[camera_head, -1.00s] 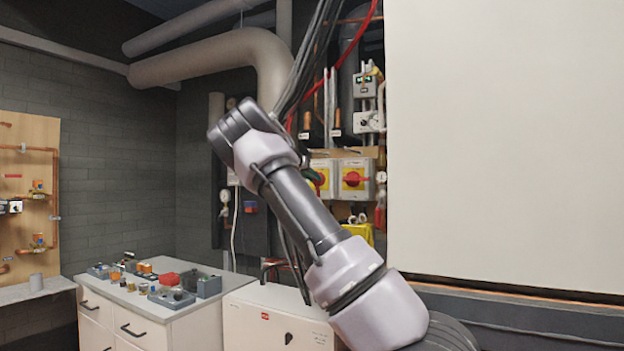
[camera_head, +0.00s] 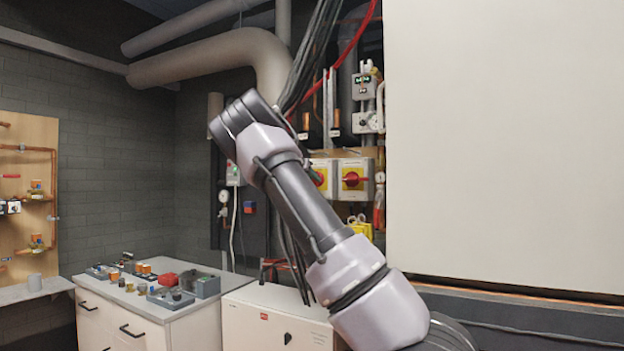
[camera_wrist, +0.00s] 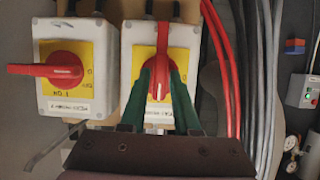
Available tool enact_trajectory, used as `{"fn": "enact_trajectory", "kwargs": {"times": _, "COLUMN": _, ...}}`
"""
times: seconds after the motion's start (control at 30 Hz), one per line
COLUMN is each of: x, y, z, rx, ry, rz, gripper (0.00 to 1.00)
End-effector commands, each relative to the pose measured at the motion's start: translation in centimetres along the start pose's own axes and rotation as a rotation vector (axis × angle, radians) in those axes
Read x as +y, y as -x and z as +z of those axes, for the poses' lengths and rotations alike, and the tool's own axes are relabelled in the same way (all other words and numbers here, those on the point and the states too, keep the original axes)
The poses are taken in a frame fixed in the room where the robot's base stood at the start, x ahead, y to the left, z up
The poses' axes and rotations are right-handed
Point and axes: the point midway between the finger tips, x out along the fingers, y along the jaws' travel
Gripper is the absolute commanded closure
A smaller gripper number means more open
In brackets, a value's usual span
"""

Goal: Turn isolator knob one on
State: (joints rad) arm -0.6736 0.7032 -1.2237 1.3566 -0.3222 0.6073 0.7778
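Two grey isolator boxes with yellow plates and red knobs show side by side in the wrist view. The right isolator's knob (camera_wrist: 162,78) has its handle upright in the picture. My gripper (camera_wrist: 163,70) has its green fingertips on either side of this handle, apart, with the handle between them; contact cannot be told. The left isolator's knob (camera_wrist: 52,70) has its handle sideways, pointing left. In the head view one isolator (camera_head: 353,180) shows whole and the other (camera_head: 321,176) is partly behind my arm. My gripper is hidden there. The box number labels are hard to read.
Red hoses (camera_wrist: 222,60) and grey cables (camera_wrist: 262,80) run close to the right isolator in the wrist view. In the head view a large pale panel (camera_head: 505,140) stands on the right, and a cabinet (camera_head: 150,315) with small parts on top stands at lower left.

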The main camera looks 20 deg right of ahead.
Motion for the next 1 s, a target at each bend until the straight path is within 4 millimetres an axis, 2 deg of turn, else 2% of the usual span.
{"fn": "enact_trajectory", "kwargs": {"times": 0.33, "x": 0.0, "y": 0.1, "z": -0.1, "rx": 0.003, "ry": 0.002, "rz": -0.001, "gripper": 0.47}}
{"fn": "enact_trajectory", "kwargs": {"times": 0.47, "x": -0.1, "y": 0.8, "z": -0.1, "rx": 0.003, "ry": 0.002, "rz": -0.002, "gripper": 0.47}}
{"fn": "enact_trajectory", "kwargs": {"times": 0.8, "x": -0.2, "y": 7.0, "z": 0.0, "rx": 0.002, "ry": 0.003, "rz": -0.004, "gripper": 0.47}}
{"fn": "enact_trajectory", "kwargs": {"times": 1.0, "x": -0.1, "y": 9.8, "z": 0.0, "rx": 0.002, "ry": 0.002, "rz": -0.002, "gripper": 0.47}}
